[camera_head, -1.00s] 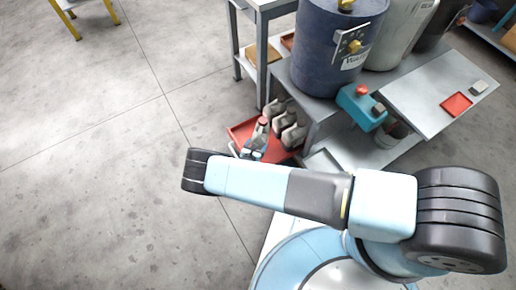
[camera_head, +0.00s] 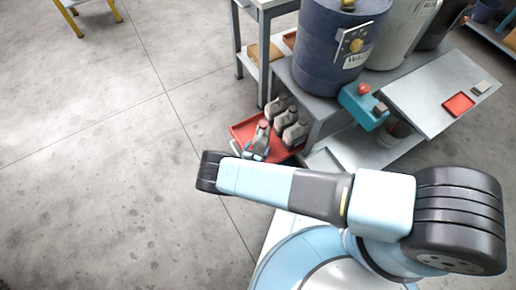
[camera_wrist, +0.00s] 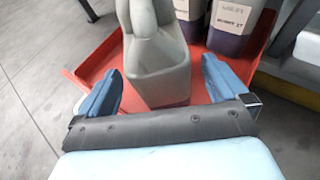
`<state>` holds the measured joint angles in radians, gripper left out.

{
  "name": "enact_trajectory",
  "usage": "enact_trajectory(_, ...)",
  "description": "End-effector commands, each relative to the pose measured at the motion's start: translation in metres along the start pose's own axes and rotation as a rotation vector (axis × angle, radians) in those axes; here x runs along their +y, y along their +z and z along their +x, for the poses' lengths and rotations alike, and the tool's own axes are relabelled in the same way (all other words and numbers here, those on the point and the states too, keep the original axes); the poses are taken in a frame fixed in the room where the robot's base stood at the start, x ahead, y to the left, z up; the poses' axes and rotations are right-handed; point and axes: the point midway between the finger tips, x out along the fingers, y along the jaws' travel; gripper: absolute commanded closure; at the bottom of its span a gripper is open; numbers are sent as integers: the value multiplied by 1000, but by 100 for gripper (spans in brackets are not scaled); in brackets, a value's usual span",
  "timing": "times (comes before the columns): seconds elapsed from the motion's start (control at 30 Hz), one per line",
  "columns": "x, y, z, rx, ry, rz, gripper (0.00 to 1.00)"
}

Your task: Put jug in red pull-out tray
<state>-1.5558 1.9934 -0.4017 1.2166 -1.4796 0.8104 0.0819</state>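A grey jug (camera_wrist: 158,68) stands upright over the red pull-out tray (camera_wrist: 98,68), between the fingers of my gripper (camera_wrist: 162,72) in the wrist view. The fingers are blue and spread wide. A gap shows on the right side of the jug, and the left fingertip is close to its other side. The jug's base appears to rest on the tray floor.
Several similar jugs (camera_head: 295,133) stand behind in the tray; two show dark lower parts and labels in the wrist view (camera_wrist: 237,25). A grey bench (camera_head: 320,106) with a blue drum (camera_head: 325,65) rises behind.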

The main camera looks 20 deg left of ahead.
Motion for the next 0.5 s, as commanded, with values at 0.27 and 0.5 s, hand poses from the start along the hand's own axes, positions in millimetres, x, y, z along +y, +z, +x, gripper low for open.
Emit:
enact_trajectory(0.27, 1, 1, -6, -1, 1, 0, 0)
enact_trajectory(0.5, 2, 1, -43, -2, 2, 0, 0)
